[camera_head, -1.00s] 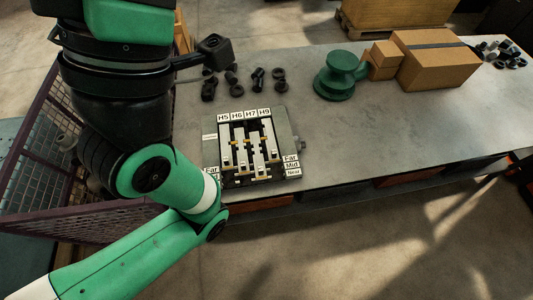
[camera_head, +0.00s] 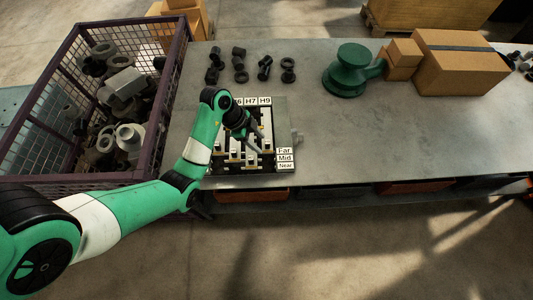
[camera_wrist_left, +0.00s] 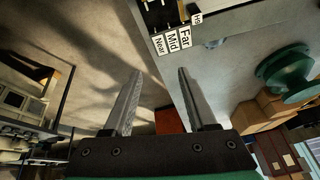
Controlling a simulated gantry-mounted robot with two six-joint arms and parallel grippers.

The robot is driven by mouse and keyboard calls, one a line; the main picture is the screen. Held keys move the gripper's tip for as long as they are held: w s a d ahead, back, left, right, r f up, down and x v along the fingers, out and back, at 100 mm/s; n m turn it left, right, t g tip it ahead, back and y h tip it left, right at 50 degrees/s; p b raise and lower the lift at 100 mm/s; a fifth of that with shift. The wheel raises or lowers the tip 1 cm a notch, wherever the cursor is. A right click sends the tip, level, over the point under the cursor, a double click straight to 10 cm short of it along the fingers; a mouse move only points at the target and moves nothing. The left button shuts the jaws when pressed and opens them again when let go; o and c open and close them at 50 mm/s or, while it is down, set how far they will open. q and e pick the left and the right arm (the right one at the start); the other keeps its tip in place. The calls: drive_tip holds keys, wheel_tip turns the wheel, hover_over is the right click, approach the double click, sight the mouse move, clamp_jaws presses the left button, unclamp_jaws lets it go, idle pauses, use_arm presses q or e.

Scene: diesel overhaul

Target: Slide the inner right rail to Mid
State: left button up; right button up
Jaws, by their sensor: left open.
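The rail board (camera_head: 281,121) lies on the bench, with labels H7 and H9 at its far edge and Far, Mid and Near at its right front. The wrist view shows one corner of the board (camera_wrist_left: 151,22) with these labels. Its pale rails run from far to near; my left gripper covers part of the inner ones, so I cannot tell the inner right rail's position clearly. My left gripper (camera_head: 256,147) is above the board in the head view. In the wrist view its two fingers (camera_wrist_left: 159,72) are apart with nothing between them. My right gripper is not in view.
A purple mesh crate (camera_head: 170,105) of metal parts stands left of the board. Several black fittings (camera_head: 264,68) lie behind it. A green spool-like part (camera_head: 345,75) and cardboard boxes (camera_head: 455,65) are at the right back.

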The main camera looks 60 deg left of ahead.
use_arm(q)
drive_tip(key=n, duration=0.2)
hover_over(250, 157)
drive_tip(key=s, duration=0.2)
wheel_tip(250, 157, down, 5)
drive_tip(key=shift+s+a, duration=0.85)
drive_tip(key=shift+s, duration=0.05)
drive_tip(key=b+x, duration=0.2)
drive_tip(key=x, duration=0.4)
drive_tip(key=b+x, duration=0.1)
drive_tip(key=x, duration=0.4)
drive_tip(key=shift+s+f+b, duration=0.1)
drive_tip(key=shift+f+b, duration=0.3)
drive_tip(key=shift+f, duration=0.05)
drive_tip(key=shift+a, duration=0.1)
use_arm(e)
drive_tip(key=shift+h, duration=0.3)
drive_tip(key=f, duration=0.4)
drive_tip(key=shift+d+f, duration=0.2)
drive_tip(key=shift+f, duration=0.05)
use_arm(q)
clamp_jaws()
drive_tip(key=shift+r, duration=0.1)
drive_tip(key=shift+a, duration=0.1)
